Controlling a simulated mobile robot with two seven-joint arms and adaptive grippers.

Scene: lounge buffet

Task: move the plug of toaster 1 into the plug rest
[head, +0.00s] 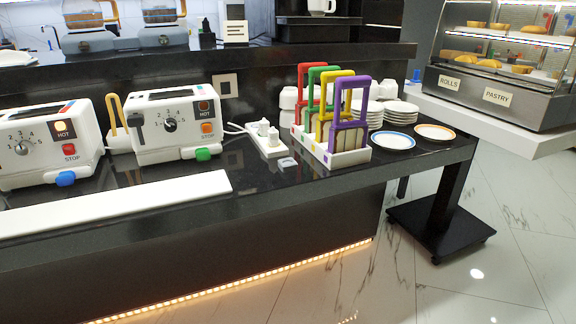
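Two white toasters stand on the black counter, one at the far left (45,145) and one in the middle (165,125); I cannot tell which is toaster 1. The middle one has a green tab, the left one a blue tab. A white power strip (270,148) lies right of the middle toaster with white plugs (264,128) standing in it. White cords run toward it from the left. A small pale piece (288,162) lies in front of the strip; it may be the plug rest, but it is too small to tell. Neither gripper is in view.
A white rack (350,158) holds bread slices with red, green, yellow and purple handles. Stacked white dishes and two rimmed plates (393,141) (435,132) stand right of it. A long white board (120,202) lies along the front edge. A pastry case (500,90) stands far right.

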